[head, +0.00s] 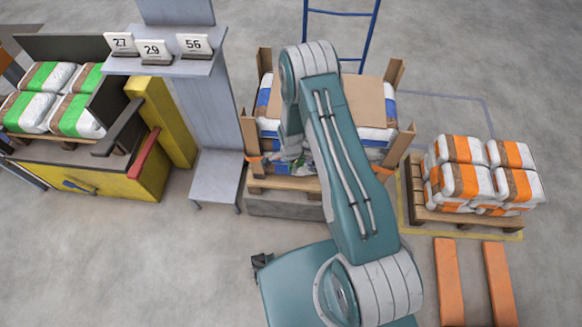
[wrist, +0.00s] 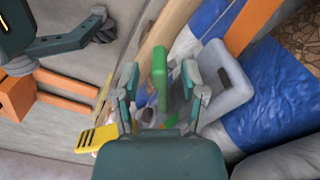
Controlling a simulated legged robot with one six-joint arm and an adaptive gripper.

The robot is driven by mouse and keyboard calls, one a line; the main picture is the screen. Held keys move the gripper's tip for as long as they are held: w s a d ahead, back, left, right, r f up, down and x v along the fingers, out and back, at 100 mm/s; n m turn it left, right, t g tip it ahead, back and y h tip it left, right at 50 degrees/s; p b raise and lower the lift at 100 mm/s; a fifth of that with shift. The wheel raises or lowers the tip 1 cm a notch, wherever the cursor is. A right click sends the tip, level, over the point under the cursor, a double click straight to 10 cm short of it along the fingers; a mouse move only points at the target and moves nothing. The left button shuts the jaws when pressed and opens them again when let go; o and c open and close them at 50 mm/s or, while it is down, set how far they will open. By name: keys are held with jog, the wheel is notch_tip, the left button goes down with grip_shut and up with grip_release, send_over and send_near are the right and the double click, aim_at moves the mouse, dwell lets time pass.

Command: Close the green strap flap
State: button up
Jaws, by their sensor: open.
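My gripper (wrist: 161,84) is open, with one finger on each side of the flap in the picture. I see no clear contact, and the depth between them is hard to tell. In the head view my gripper (head: 291,150) is at the front of the middle pallet load, largely hidden by my arm.
An orange strap (wrist: 250,25) runs past the blue-and-white bags (wrist: 285,100). Right of the load is a pallet of orange bags (head: 470,175); left is a grey column (head: 205,110).

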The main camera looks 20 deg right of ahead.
jog(key=shift+f, duration=1.05)
jog(key=shift+c, duration=0.3)
grip_shut()
jog(key=shift+w, duration=0.1)
jog(key=shift+w+a+m, duration=0.1)
jog(key=shift+w+m, duration=0.2)
jog(key=shift+m, duration=0.4)
jog(key=shift+w+a+m, duration=0.1)
jog(key=shift+w+m, duration=0.15)
jog(key=shift+m, duration=0.45)
jog(key=shift+d, duration=0.1)
